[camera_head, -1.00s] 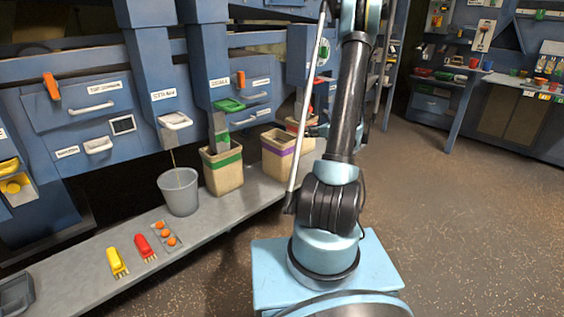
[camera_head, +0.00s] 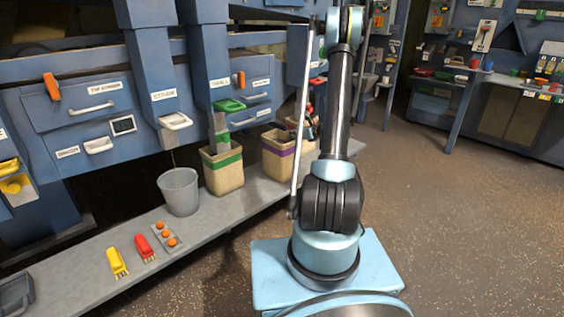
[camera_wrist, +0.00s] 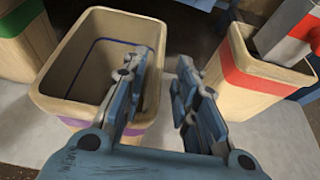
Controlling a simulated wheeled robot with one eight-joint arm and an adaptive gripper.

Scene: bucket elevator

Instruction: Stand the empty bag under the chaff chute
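A tan square bag with a purple stripe (camera_head: 278,163) stands on the low shelf. In the wrist view this bag (camera_wrist: 62,75) is open-topped and looks empty. A bag with a green stripe (camera_head: 222,171) stands left of it, below a chute with a green handle (camera_head: 229,106). A bag with a red stripe (camera_wrist: 262,85) is to the right in the wrist view. My gripper (camera_wrist: 165,88) is open, its left finger over the purple-striped bag's right rim and its right finger in the gap between the bags. Whether it touches is unclear. The chute labels are too small to read surely.
A grey bucket (camera_head: 179,192) stands on the shelf (camera_head: 120,236) left of the green-striped bag, under a white-handled chute (camera_head: 174,121). Yellow (camera_head: 117,262) and red (camera_head: 145,247) items lie further left. The floor (camera_head: 450,230) at right is clear.

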